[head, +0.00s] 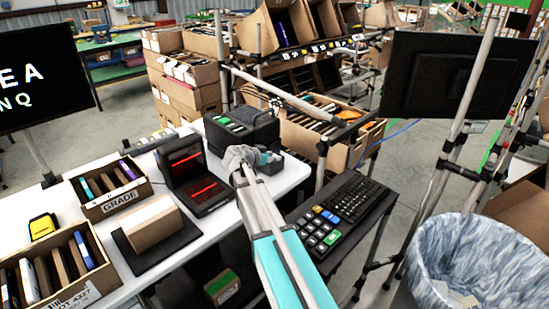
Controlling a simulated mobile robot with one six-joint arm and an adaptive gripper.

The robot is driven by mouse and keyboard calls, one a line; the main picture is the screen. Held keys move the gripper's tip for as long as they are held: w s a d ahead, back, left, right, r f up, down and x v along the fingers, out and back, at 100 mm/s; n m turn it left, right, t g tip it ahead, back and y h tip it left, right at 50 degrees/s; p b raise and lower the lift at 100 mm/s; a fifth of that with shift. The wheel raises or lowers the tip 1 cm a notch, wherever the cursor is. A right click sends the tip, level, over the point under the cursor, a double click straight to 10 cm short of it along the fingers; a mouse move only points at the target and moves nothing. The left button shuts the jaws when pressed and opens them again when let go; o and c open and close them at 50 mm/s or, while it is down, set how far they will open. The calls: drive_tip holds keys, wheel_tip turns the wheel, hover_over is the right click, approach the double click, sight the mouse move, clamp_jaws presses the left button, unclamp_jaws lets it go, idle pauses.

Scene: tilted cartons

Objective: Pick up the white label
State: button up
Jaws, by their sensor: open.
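My arm reaches up from the bottom middle to the white table (222,218). My gripper (266,158) is at its far end, in front of a black box-shaped machine (240,127) with green and white buttons on top. My gripper is open. Its fingers are small and partly hidden by my wrist, and I see nothing clearly between them. I cannot make out a loose white label with certainty; the area around the fingers is partly covered by my wrist and a dark housing.
A keyboard (345,205) and lined bin (475,260) are right. Tilted cartons (283,25) stand behind.

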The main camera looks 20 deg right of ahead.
clamp_jaws()
drive_tip(key=shift+r, duration=0.25)
idle(0.4)
wheel_tip(320, 180, up, 2)
drive_tip(key=p, duration=0.2)
drive_tip(key=shift+p, duration=0.3)
drive_tip(key=s+a+r+p, duration=0.2)
drive_tip(key=s+r+p, duration=0.3)
drive_tip(key=s, duration=0.1)
drive_tip(key=s+a+r+p, duration=0.3)
drive_tip(key=s+r+p, duration=0.2)
drive_tip(key=s, duration=0.2)
drive_tip(key=shift+a+r, duration=0.25)
drive_tip(key=shift+s, duration=0.1)
idle(0.4)
